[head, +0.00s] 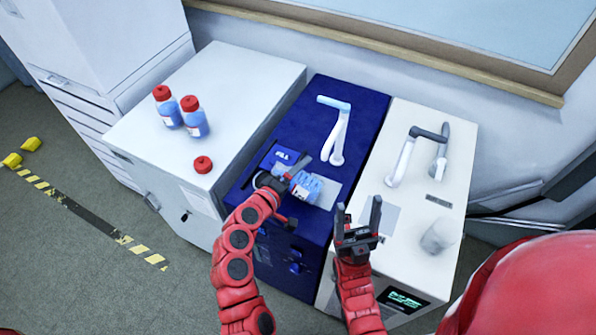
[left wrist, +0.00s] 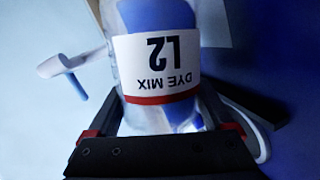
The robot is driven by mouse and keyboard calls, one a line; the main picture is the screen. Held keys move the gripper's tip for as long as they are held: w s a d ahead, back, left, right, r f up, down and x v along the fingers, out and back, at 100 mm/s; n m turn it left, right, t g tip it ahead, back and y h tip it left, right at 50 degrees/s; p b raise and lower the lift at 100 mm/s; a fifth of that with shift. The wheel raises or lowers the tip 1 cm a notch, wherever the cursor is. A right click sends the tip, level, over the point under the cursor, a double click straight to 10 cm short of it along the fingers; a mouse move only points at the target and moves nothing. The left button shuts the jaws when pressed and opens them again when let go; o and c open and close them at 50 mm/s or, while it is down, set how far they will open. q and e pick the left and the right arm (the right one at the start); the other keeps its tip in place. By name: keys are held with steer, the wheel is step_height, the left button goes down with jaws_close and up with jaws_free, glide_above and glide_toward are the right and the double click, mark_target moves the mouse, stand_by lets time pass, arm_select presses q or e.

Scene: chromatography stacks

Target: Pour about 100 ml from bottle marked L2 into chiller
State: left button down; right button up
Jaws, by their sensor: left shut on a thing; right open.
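The bottle marked L2 (head: 306,187) is held by my left gripper (head: 290,183) over the blue chiller's top. It looks tilted well over, and its blue contents show. In the left wrist view its label (left wrist: 157,62) reads "DYE MIX L2" upside down, with the jaws shut around the bottle. The bottle's mouth and any stream are not clearly visible. The blue chiller (head: 357,105) has a "FILL" marking (head: 282,156) on top, close to the gripper. My right gripper (head: 358,212) is open and empty, in front of the blue and white units.
On the white cabinet (head: 245,75) at left stand two red-capped blue bottles (head: 167,108) (head: 194,118), and a loose red cap (head: 203,165) lies there. A pale curved arm (head: 338,130) rises from the chiller's top. A white unit (head: 455,160) with a similar arm stands right.

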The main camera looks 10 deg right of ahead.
arm_select(q)
steer(key=shift+w+a+f+n, duration=0.1)
steer(key=shift+n, duration=0.4)
steer(key=shift+h+b, duration=0.3)
steer(key=shift+n+b, duration=0.4)
steer(key=shift+b, duration=0.2)
stand_by(3.0)
steer(key=shift+m, duration=0.3)
steer(key=shift+r+m, duration=0.3)
steer(key=shift+m, duration=0.3)
steer(key=r+m+y+p, duration=0.1)
steer(key=r+m+p, duration=0.1)
steer(key=shift+d+r+t+p, duration=0.2)
steer(key=shift+t+p, duration=0.1)
steer(key=shift+p, duration=0.05)
steer(key=shift+r+m+y, duration=0.2)
steer(key=shift+m+y, duration=0.1)
steer(key=shift+y, duration=0.1)
